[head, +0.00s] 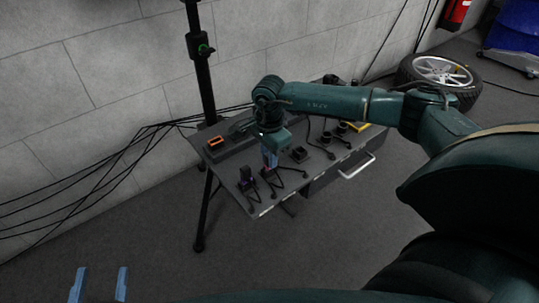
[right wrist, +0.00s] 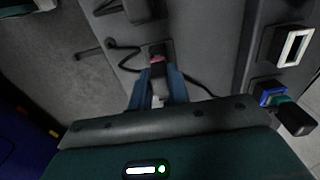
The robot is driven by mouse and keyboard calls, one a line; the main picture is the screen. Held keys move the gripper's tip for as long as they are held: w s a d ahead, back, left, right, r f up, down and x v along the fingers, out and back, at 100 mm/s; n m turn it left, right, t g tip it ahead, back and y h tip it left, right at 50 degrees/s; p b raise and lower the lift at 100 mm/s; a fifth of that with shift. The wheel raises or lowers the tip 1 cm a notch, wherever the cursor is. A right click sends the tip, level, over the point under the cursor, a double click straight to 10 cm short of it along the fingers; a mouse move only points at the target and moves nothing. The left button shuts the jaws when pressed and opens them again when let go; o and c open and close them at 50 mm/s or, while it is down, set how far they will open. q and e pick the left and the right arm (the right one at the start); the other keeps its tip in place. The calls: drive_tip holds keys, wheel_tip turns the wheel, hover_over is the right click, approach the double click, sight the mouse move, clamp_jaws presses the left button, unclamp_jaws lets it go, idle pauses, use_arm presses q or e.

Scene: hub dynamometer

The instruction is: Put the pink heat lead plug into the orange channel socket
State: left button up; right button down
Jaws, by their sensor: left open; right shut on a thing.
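The pink heat lead plug (right wrist: 157,59) is between the blue fingertips of my right gripper (right wrist: 158,84) in the right wrist view. Only a pink strip and dark parts of it show; I cannot tell whether it still touches the dark block behind it. In the head view my right gripper (head: 269,162) is low over the front part of the table, its tips small and dark. The orange channel socket (head: 215,142) is on a dark unit at the table's back left, apart from the gripper. My left gripper (head: 100,285) is open and empty at the bottom left, away from the table.
The grey table (head: 318,180) holds several black plugs and leads. A white-framed socket (right wrist: 295,46) and a blue socket (right wrist: 268,94) with a dark plug beside it show in the right wrist view. A black stand pole (head: 201,80) rises behind the table's left end. Cables run along the wall.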

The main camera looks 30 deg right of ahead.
drive_tip(key=shift+r, duration=0.1)
drive_tip(key=shift+r+p, duration=2.75)
drive_tip(key=shift+r, duration=0.75)
drive_tip(key=shift+w+f+b, duration=0.1)
drive_tip(key=shift+w+b, duration=0.25)
drive_tip(key=shift+w, duration=0.15)
drive_tip(key=w+b, duration=0.4)
drive_tip(key=w, duration=0.2)
drive_tip(key=shift+w+a, duration=0.3)
drive_tip(key=shift+w, duration=0.1)
drive_tip(key=shift+a, duration=0.1)
